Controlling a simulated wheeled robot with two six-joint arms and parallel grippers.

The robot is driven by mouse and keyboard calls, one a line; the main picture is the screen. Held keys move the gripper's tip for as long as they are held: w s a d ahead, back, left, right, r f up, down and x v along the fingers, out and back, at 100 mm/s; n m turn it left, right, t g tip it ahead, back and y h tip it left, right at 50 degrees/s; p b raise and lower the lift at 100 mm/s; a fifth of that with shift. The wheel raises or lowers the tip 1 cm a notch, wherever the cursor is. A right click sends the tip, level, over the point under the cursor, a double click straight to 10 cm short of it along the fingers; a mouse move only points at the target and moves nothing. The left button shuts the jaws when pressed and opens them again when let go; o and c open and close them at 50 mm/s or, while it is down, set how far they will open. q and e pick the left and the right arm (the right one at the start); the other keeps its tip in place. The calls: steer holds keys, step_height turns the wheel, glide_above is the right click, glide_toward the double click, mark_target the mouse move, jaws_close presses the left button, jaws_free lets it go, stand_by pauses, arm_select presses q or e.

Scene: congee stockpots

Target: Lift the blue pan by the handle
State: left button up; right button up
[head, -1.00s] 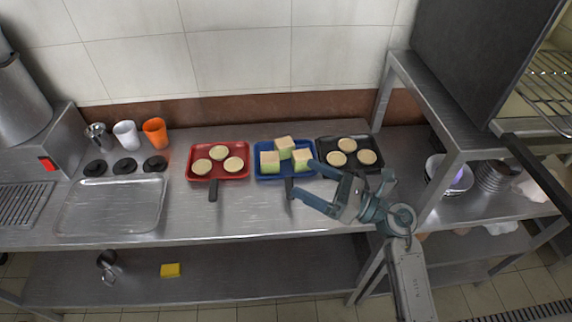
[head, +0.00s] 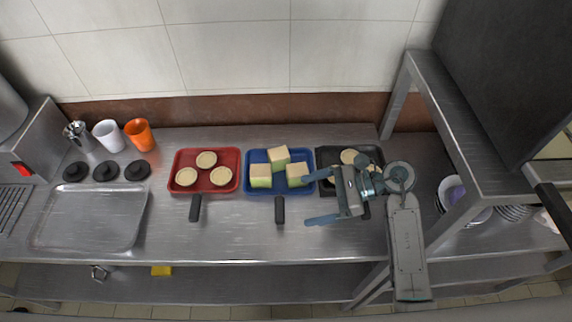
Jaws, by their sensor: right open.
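The blue pan (head: 252,189) sits on the steel counter between a red pan and a black pan. It holds three green-sided cubes with pale tops (head: 279,158). Its black handle (head: 280,210) points toward the counter's front edge. My right gripper (head: 308,199) is open and empty, just right of the handle. Its two fingers point left, one near the pan's right front corner and one nearer the front edge. The handle appears apart from both fingers. My left gripper is not in view.
The red pan (head: 232,159) with three round patties stands left. The black pan (head: 325,160) is partly hidden behind my right gripper. A metal tray (head: 90,218), black discs (head: 105,171) and cups (head: 138,134) are further left. A steel shelf post (head: 397,95) rises at right.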

mark_target(281, 208)
steer(key=x, duration=0.1)
steer(key=p+x, duration=0.1)
steer(key=x, duration=0.2)
steer(key=shift+s+a+r+p, duration=0.2)
steer(key=shift+s+a+p, duration=0.2)
steer(key=shift+a, duration=0.1)
steer(key=shift+a+f, duration=0.15)
steer(key=shift+a, duration=0.1)
steer(key=p+x, duration=0.3)
steer(key=shift+p+x, duration=0.3)
steer(key=shift+x, duration=0.7)
steer(key=shift+a+f, duration=0.1)
steer(key=shift+f, duration=0.2)
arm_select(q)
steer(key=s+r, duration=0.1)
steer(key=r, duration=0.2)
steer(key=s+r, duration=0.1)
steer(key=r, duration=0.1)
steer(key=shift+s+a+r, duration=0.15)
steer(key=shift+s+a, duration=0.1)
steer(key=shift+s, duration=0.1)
arm_select(e)
steer(key=c, duration=1.4)
